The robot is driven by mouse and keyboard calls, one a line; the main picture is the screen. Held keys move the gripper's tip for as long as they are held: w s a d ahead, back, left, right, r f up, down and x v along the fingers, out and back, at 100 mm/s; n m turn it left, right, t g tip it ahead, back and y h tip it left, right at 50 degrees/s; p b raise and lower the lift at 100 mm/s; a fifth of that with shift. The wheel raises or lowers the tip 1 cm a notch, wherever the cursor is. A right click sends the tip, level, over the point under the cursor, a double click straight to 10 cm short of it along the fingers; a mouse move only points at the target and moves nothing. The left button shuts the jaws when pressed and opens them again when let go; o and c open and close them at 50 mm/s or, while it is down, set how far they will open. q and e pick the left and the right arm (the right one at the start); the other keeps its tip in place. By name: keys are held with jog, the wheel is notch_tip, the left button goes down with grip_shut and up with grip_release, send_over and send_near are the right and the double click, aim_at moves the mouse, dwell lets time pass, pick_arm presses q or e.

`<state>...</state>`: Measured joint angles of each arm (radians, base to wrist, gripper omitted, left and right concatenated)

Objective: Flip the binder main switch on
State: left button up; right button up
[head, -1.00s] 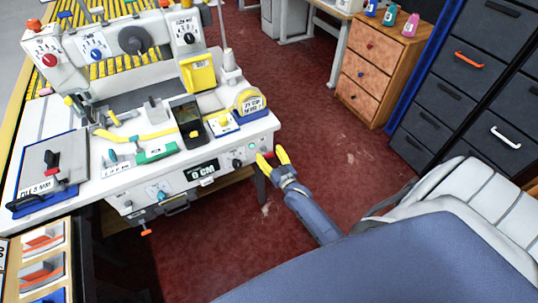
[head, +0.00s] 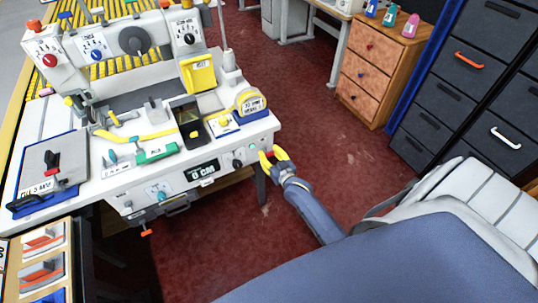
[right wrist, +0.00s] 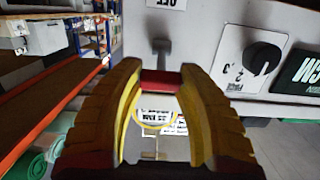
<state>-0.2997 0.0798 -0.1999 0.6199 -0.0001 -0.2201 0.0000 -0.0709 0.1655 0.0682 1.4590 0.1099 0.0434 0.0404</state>
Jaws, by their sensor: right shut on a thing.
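The binder machine (head: 255,140) is white and stands at the left in the head view. My right gripper (head: 269,158) is at the right end of its front panel. In the right wrist view, my yellow fingers (right wrist: 161,84) are shut on the red grip (right wrist: 161,78) of a small lever switch. The switch's grey stem (right wrist: 161,52) runs up to the pale panel. A label (right wrist: 166,4) above it is cut off by the frame. The fingers hide the switch in the head view. My left gripper is not in view.
A black knob (right wrist: 262,58) and a dark display (right wrist: 298,76) sit beside the switch on the panel. Red carpet (head: 310,120) is clear right of the machine. A wooden drawer unit (head: 375,75) and dark cabinets (head: 450,95) stand further right.

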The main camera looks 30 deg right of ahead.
jog(key=shift+w+r+g, duration=0.15)
jog(key=shift+r+g, duration=0.1)
jog(key=shift+g, duration=0.25)
jog(key=o, duration=1.2)
jog(key=shift+v, duration=6)
jog(key=shift+r, duration=0.15)
jog(key=shift+d, duration=0.1)
